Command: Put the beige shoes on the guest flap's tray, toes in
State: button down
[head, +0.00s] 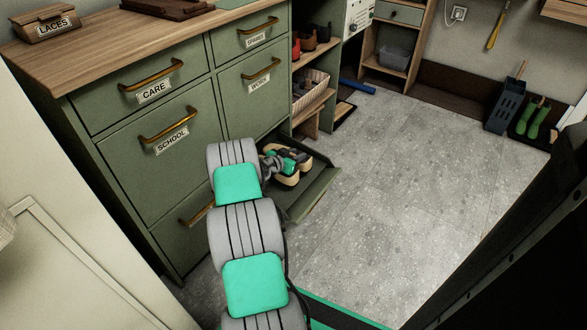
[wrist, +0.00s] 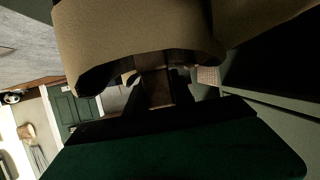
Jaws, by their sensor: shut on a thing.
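The beige shoes (head: 288,180) show just past the end of my arm in the head view, partly hidden by my gripper. My gripper (head: 290,162) is shut on them, over or in the open low flap's tray (head: 319,194). I cannot tell whether the soles touch the tray. In the wrist view a beige shoe (wrist: 135,38) fills the top, close to the camera. The toes' direction is not clear. The flap's label is hidden, and my arm covers the tray's left part.
The green cabinet (head: 118,135) with closed CARE, SCHOOL, SPARES and WORK fronts stands to the left of the arm. Open shelves with a basket (head: 311,91) are behind the flap. The grey floor (head: 400,190) to the right is clear. A dark boot rack and green boots (head: 533,117) stand far right.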

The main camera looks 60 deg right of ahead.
jog(key=shift+w+d+f, duration=0.25)
jog(key=shift+w+f, duration=0.1)
jog(key=shift+w+d+f+b, duration=0.15)
jog(key=shift+f+b, duration=0.25)
jog(key=shift+f, duration=0.45)
jog(key=shift+w+f+b, duration=0.1)
jog(key=shift+f+b, duration=0.3)
jog(key=shift+f, duration=0.45)
jog(key=shift+f, duration=0.2)
jog(key=c, duration=1.1)
grip_release()
